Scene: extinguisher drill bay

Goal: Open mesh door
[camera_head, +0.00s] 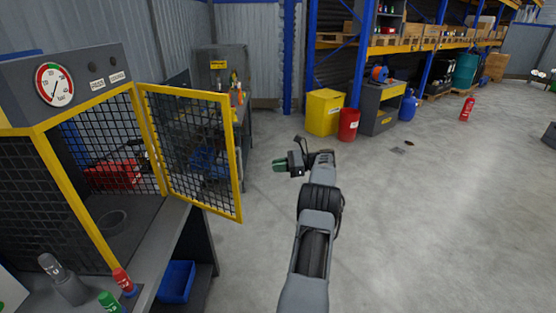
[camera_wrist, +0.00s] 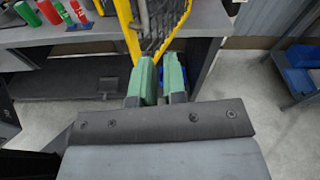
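The mesh door (camera_head: 234,170) has a yellow frame and black mesh. In the head view it stands swung outward from the yellow-framed cabinet (camera_head: 85,104), leaving the front opening clear. A dark handle is on its free edge. My gripper (camera_head: 279,165) has green finger pads and is to the right of that edge, apart from it, with nothing held. In the wrist view the door (camera_wrist: 131,32) shows beyond my gripper (camera_wrist: 160,78). A narrow gap shows between the pads, so it looks slightly open.
A bench (camera_head: 190,225) carries the cabinet; red and green bottles (camera_head: 122,280) stand at its front. A blue bin (camera_head: 176,281) sits below. A workbench (camera_head: 245,110) stands behind the door. A yellow box (camera_head: 324,112) and red bin (camera_head: 348,124) stand farther back.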

